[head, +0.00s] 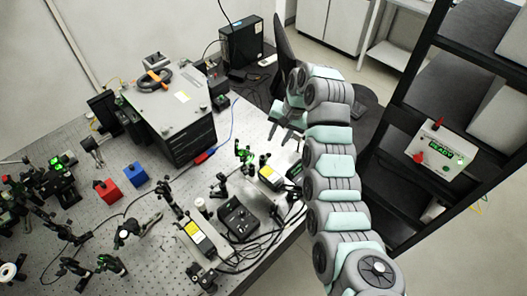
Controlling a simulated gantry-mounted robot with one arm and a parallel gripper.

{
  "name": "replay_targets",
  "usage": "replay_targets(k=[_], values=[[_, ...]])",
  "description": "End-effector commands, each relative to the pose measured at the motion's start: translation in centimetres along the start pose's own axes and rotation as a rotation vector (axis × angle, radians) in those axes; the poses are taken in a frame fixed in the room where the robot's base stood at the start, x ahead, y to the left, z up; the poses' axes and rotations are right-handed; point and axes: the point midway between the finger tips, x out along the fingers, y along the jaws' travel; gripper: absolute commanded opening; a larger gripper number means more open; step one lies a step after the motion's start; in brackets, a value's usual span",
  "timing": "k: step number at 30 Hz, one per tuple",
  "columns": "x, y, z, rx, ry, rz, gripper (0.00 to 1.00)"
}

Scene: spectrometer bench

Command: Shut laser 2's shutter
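Two small laser-like boxes with yellow labels stand on the optical bench (120,215). One box (200,243) is at the bench's lower middle, and the other box (270,176) is nearer my arm. I cannot read which is laser 2, and I cannot make out a shutter or its state. My gripper (281,137) hangs above the bench's right edge, above the nearer box in the picture. Its fingers look apart, with nothing seen between them.
A black control box (237,218) with cables stands between the two boxes. A large grey instrument (172,115) is at the back. Red (108,191) and blue (137,174) blocks and several optic mounts crowd the left. A white panel (441,144) reading "READY" sits on the right rack.

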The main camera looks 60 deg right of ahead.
Motion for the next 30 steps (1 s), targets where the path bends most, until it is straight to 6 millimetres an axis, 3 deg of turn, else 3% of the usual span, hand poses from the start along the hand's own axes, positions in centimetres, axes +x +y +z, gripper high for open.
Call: replay_targets(k=[5, 18, 30], values=[[1.6, 0.1, 0.3, 0.0, -0.01, 0.004, 0.31], [8.6, 0.1, 0.2, 0.0, -0.009, 0.005, 0.31], [10.6, 0.1, 0.2, 0.0, -0.005, 0.003, 0.31]])
